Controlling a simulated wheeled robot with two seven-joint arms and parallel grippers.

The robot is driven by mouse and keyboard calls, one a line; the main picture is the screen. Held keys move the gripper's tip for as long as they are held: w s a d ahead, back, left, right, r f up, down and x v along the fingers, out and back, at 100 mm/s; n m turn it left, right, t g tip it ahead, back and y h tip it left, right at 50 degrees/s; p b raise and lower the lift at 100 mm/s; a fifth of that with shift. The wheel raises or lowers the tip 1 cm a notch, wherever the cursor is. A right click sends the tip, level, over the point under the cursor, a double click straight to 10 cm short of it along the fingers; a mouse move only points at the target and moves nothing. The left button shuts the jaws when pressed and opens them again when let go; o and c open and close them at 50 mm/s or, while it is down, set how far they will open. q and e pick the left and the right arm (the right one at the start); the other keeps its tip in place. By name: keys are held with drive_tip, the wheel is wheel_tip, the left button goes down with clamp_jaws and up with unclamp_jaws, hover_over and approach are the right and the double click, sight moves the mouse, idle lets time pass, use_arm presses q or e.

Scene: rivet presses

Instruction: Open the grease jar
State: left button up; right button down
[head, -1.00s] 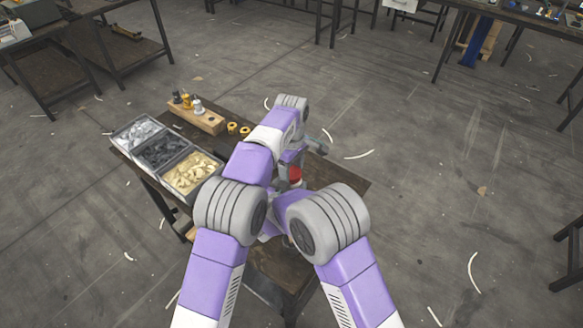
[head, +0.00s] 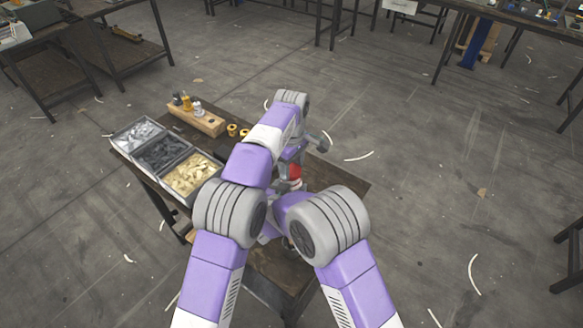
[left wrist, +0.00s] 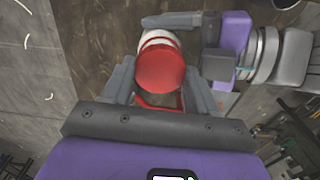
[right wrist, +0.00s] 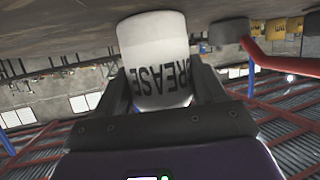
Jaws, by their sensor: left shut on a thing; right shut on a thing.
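The grease jar is a white cylinder with a red lid. In the left wrist view the red lid (left wrist: 160,68) lies between the fingers of my left gripper (left wrist: 160,88), which is shut on it; a strip of the white jar (left wrist: 157,38) shows beyond. In the right wrist view the white jar body (right wrist: 153,50), with dark GREASE lettering, is between the fingers of my right gripper (right wrist: 162,88), shut on it. In the head view the red lid (head: 294,170) shows small between my arms, with white below it. Whether lid and jar still touch I cannot tell.
The workbench (head: 345,180) holds three bins at left, one with pale yellow pieces (head: 192,175). Behind them are a wooden block (head: 197,121) with bottles and small yellow cups (head: 232,130). A red bar (right wrist: 285,62) shows close beside the jar. My arms hide the bench's middle.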

sight(291, 170)
use_arm(q)
drive_tip(key=shift+r, duration=0.2)
drive_tip(key=shift+r, duration=2)
use_arm(e)
unclamp_jaws()
